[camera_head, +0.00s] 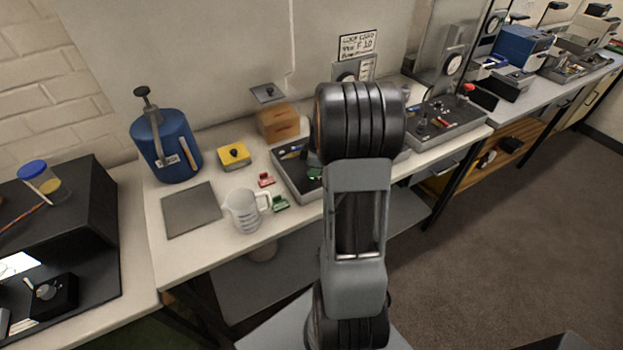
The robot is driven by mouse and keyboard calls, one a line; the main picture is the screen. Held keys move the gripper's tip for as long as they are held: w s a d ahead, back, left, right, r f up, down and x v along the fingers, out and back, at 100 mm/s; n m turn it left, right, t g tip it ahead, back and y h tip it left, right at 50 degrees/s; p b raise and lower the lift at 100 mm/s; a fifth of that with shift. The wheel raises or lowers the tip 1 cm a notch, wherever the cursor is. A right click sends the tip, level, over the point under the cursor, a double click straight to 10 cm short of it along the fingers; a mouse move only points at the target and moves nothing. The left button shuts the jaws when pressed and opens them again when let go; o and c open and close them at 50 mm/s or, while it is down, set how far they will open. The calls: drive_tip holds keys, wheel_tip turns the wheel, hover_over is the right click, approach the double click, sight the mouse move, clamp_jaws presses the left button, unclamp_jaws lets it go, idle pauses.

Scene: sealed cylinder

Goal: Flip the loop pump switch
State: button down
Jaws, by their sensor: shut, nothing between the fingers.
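No label reading loop pump is legible, so I cannot tell for sure which thing is the loop pump switch. A small yellow box (234,156) with a black knob on top sits on the white bench, left of my arm. A grey panel (447,124) with several knobs and a red-topped lever stands on the bench to the right of my arm. My arm rises through the middle of the view and hides part of the bench behind it. My gripper is not visible.
A blue canister (166,145), a grey plate (191,209), a clear jug (243,211), a brown block (278,122), a red clip (266,180) and a green clip (281,203) share the bench. A handwritten sign (358,43) hangs behind. The floor at right is clear.

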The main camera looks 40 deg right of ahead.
sight(314, 180)
drive_tip(key=shift+f+b, duration=1)
drive_tip(key=shift+f, duration=0.2)
idle(0.8)
drive_tip(key=shift+r, duration=0.15)
drive_tip(key=shift+r+p, duration=2.2)
drive_tip(key=shift+r, duration=1.25)
